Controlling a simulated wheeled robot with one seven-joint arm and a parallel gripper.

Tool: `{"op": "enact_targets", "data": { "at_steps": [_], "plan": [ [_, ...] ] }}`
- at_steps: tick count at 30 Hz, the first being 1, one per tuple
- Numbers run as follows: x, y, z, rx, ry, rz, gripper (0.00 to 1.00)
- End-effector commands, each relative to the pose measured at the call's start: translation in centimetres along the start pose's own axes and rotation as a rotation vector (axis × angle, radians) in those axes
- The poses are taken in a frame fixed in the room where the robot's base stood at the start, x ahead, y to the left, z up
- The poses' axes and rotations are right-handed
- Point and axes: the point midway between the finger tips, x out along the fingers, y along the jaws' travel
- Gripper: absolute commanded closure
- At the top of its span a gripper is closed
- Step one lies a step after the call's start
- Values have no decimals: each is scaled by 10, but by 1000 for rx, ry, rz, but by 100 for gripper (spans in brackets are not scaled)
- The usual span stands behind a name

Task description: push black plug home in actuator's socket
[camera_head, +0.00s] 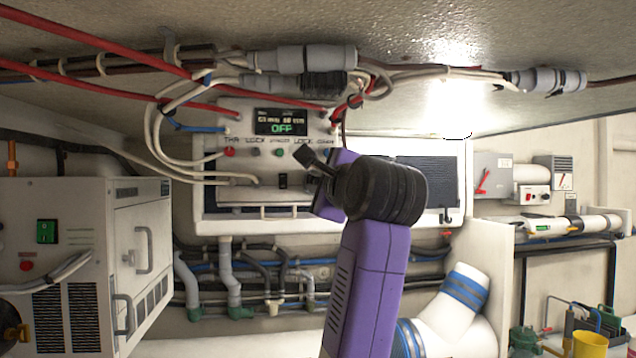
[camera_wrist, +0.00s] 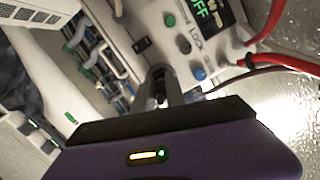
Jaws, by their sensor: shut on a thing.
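My gripper (camera_head: 308,160) is in front of the white control box (camera_head: 228,125), whose display (camera_head: 281,122) reads OFF. In the wrist view my gripper (camera_wrist: 160,84) is shut on a small dark thing, which I take to be the black plug; it is mostly hidden between the fingers. A small black rectangular opening (camera_head: 283,181) shows on the box front below the knobs, and also in the wrist view (camera_wrist: 142,45). I cannot tell if it is the actuator's socket. My wrist hides the box's lower right side, and contact between plug and box cannot be made out.
Red cables (camera_head: 110,50) and white cables (camera_head: 157,140) run above and left of the box. A grey cylinder (camera_head: 315,59) hangs overhead. A white cabinet (camera_head: 142,220) stands at left. Pipes (camera_head: 228,265) run below the box. A yellow container (camera_head: 590,343) sits at lower right.

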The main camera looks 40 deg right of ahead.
Motion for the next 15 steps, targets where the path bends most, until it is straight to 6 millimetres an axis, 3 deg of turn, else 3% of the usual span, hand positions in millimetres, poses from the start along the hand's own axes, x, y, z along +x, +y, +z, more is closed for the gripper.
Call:
{"op": "enact_targets", "data": {
  "at_steps": [15],
  "plan": [
    [12,0,-1,-1,-1,0,100]
  ]
}}
